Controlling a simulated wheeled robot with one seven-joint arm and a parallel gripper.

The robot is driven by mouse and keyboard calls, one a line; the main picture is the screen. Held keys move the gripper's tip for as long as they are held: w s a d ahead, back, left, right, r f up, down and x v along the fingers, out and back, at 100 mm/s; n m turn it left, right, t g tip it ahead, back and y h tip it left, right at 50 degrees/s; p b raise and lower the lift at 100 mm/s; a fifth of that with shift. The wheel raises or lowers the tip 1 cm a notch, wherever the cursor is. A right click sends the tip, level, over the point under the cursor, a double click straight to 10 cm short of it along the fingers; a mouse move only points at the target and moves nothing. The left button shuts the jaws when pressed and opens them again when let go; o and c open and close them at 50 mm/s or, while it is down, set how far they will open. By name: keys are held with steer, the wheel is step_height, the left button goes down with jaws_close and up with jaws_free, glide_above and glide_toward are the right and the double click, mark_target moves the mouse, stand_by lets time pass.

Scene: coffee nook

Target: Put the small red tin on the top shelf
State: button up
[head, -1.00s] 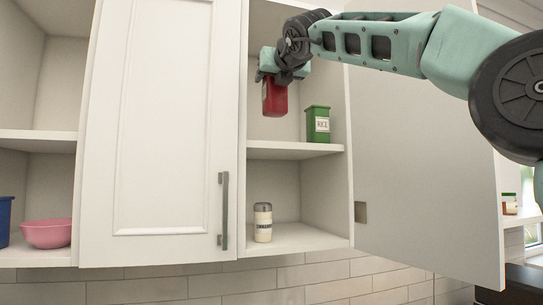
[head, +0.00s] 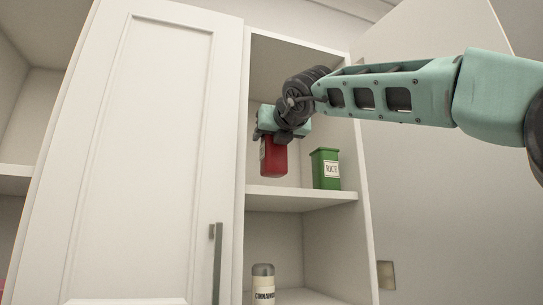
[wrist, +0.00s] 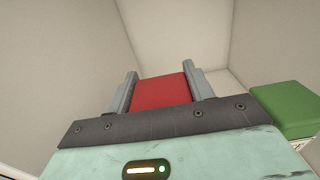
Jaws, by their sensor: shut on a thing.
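The red tin (head: 272,159) is in my gripper (head: 274,143), which points down inside the open cabinet. The tin hangs upright a little above the top shelf (head: 285,194), left of the green rice tin. In the wrist view, the red tin (wrist: 161,92) sits between the two grey fingers of my gripper (wrist: 160,84), which is shut on it. The tin's upper part is hidden by the gripper in the head view.
A green tin labelled RICE (head: 325,169) stands on the same shelf to the right; it also shows in the wrist view (wrist: 284,108). A cinnamon jar (head: 263,284) stands on the shelf below. A closed white door (head: 150,150) is at left.

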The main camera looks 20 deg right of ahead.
mark_target(272, 177)
steer(key=shift+f+b, duration=0.35)
steer(key=shift+f, duration=1.45)
steer(key=o, duration=1.1)
steer(key=shift+s+b, duration=2.25)
steer(key=shift+s, duration=3.8)
steer(key=shift+s, duration=0.1)
